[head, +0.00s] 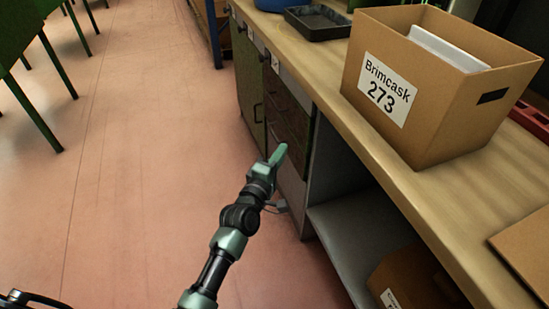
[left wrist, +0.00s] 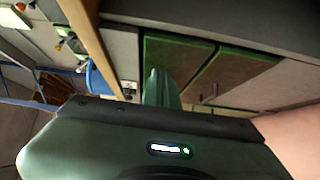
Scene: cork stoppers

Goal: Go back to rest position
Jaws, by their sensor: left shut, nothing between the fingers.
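My left gripper (head: 277,155) is shut and empty. It is held out over the floor, in front of the workbench's drawers, with its tip pointing away from me. In the left wrist view its closed fingers (left wrist: 160,88) show in the middle, with the cabinet fronts beyond them. I cannot tell from the pictures whether it touches the bench; it looks apart from it. My right gripper is not in view. No cork stoppers show in either view.
The wooden workbench (head: 435,222) runs along the right. On it stand a cardboard box (head: 425,130) labelled "Brimcask 273" and a dark tray (head: 318,24). Another box (head: 402,280) sits on the open shelf below. The floor (head: 150,170) to the left is clear; green tables stand at the far left.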

